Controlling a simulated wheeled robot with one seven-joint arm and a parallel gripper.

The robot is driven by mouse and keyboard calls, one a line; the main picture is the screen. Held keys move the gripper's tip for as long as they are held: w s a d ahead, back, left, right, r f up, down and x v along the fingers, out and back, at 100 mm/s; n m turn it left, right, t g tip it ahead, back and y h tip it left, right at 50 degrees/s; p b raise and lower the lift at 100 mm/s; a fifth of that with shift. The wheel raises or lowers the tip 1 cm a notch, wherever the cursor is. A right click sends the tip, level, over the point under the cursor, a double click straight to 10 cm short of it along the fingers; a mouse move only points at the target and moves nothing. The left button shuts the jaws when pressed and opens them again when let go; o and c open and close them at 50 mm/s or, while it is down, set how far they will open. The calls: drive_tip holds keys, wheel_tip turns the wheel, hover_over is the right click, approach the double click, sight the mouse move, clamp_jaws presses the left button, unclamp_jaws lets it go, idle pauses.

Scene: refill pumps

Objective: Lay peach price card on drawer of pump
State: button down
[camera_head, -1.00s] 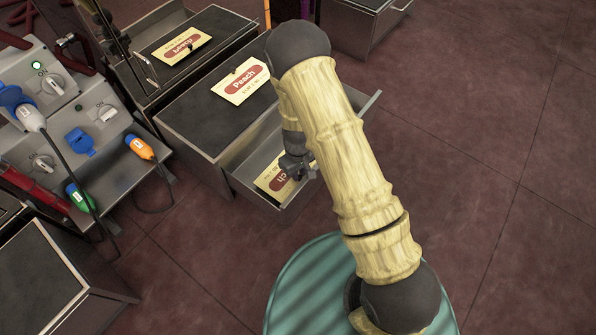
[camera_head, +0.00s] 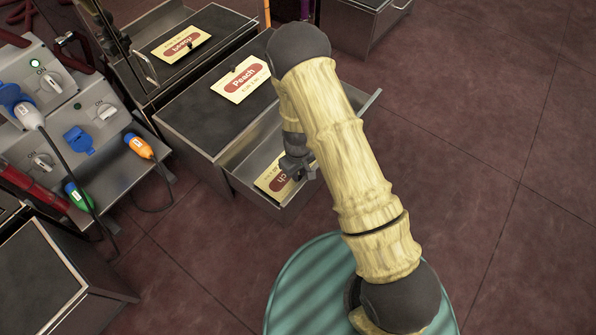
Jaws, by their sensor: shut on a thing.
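A cream card with a red label (camera_head: 271,178) shows in the open steel drawer (camera_head: 242,190); only the end of its word, "ch", can be read. My gripper (camera_head: 291,176) is over the drawer, shut on this card at its right side. My arm hides part of the card and of the drawer, so I cannot tell whether the card touches the drawer floor. A second card reading "Peach" (camera_head: 242,80) lies on the dark top of the cabinet (camera_head: 190,118) above the drawer. A third card (camera_head: 182,44), its lettering upside down, lies on another dark top behind.
Grey panels with switches and plugs (camera_head: 92,120) stand at the left, with an orange connector (camera_head: 139,147) and hanging cables. A steel cabinet (camera_head: 60,275) is at lower left. Another drawer unit (camera_head: 372,20) stands at the back. The red floor (camera_head: 490,190) at right is clear.

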drive_tip(key=shift+f, duration=0.2)
drive_tip(key=c, duration=1.3)
unclamp_jaws()
drive_tip(key=shift+r, duration=0.1)
drive_tip(key=r+p, duration=0.5)
drive_tip(key=r, duration=0.3)
drive_tip(key=r+p, duration=0.5)
drive_tip(key=r, duration=0.4)
drive_tip(key=shift+w+a+r, duration=0.15)
drive_tip(key=shift+a, duration=0.05)
